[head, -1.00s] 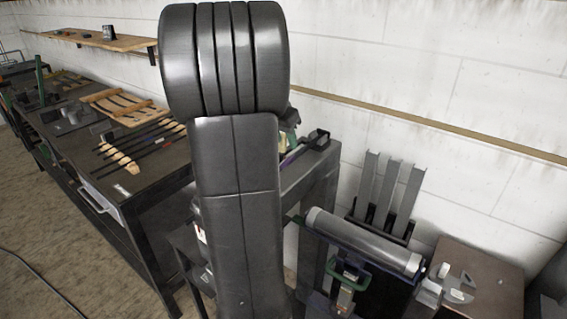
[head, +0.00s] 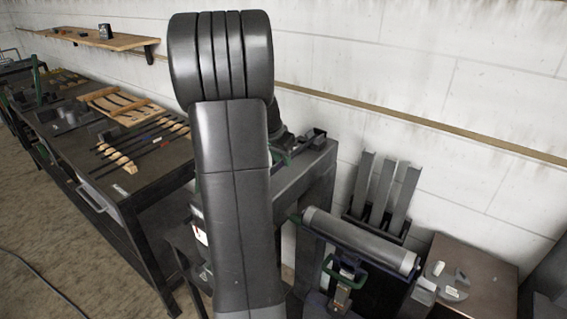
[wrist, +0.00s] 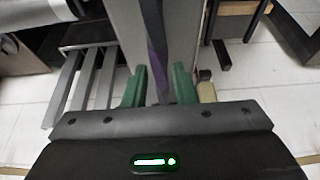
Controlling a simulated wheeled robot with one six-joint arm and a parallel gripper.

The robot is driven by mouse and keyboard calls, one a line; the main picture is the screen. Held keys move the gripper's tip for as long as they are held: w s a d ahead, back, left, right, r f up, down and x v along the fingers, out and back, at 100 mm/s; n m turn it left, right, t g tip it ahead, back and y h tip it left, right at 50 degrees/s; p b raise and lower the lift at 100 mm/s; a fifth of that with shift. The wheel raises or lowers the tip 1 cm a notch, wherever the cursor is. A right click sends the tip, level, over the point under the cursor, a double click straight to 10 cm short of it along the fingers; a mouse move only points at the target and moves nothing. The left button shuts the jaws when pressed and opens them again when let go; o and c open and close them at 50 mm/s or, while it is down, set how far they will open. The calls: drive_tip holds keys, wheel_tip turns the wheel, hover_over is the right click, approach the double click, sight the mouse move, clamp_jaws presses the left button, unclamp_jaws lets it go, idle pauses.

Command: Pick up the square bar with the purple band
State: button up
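The square bar with the purple band (wrist: 154,40) shows in the wrist view as a long dark strip, purple along its visible stretch. It runs from the top edge down between the two green fingers of my gripper (wrist: 159,68). The fingers stand apart with a gap on either side of the bar; I see no clear contact. How far the bar lies below the fingertips is hard to tell. In the head view my arm hides most of the gripper and bar, at the grey bench (head: 305,172).
A dark bench (head: 150,180) on the left holds several thin bars on wooden racks (head: 118,158). A roller machine (head: 360,240) stands right of my arm, with upright grey channels (head: 382,190) behind it. A small table (head: 480,275) is at the right.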

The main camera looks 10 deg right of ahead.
clamp_jaws()
drive_tip(key=shift+r, duration=0.2)
